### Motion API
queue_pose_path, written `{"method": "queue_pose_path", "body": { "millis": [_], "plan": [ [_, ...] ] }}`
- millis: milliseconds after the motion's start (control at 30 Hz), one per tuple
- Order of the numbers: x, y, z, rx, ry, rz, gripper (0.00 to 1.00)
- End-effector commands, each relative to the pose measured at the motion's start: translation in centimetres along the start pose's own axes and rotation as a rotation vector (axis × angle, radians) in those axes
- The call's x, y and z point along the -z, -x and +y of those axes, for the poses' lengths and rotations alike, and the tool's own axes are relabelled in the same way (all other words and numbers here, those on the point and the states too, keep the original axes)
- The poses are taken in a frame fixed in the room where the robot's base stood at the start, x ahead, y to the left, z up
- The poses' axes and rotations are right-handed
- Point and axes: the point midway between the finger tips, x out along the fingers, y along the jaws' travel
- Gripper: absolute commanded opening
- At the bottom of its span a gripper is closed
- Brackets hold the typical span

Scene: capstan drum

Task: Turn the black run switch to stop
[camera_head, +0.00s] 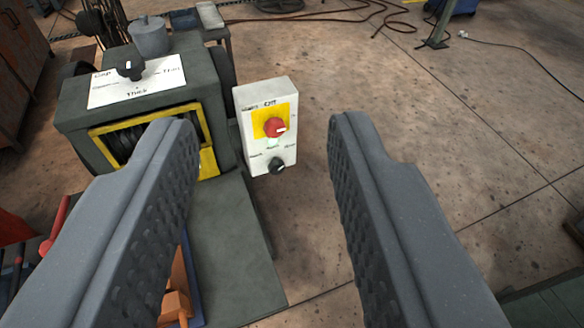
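A white control box (257,149) stands on the right side of the grey machine, with a red rotary knob (275,127) on a yellow plate. Below the red knob is a small black switch (275,165); its labels are too small to read surely, and I cannot tell its setting. A small green light (271,145) sits between them. My gripper (257,122) is open and empty, its two grey fingers wide apart. The box shows between the fingers, nearer the left one, and appears beyond the fingertips, untouched.
The grey machine (75,118) has another black knob (130,67) on a white labelled plate and a yellow-framed opening (209,163), partly behind my left finger. A red-handled thing (55,228) is at lower left. Bare floor (430,110) lies right. Cables (335,15) lie at the back.

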Motion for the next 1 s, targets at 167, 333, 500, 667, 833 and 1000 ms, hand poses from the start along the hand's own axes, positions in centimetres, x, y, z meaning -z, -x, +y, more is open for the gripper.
{"method": "queue_pose_path", "body": {
  "millis": [167, 333, 500, 667, 833, 1000],
  "plan": [
    [0.0, -0.1, 0.0, -0.001, 0.0, 0.0, 0.53],
    [-0.9, -3.0, 0.8, -0.034, 0.001, 0.012, 0.61],
    [-3.9, -10.6, 4.1, -0.107, 0.014, 0.056, 0.61],
    [-8.4, -18.4, 6.2, -0.138, 0.041, 0.111, 0.61],
    [-14.6, -25.5, 7.5, -0.111, 0.066, 0.16, 0.61],
    [-22.2, -30.9, 8.0, -0.028, 0.064, 0.191, 0.61]
  ]
}}
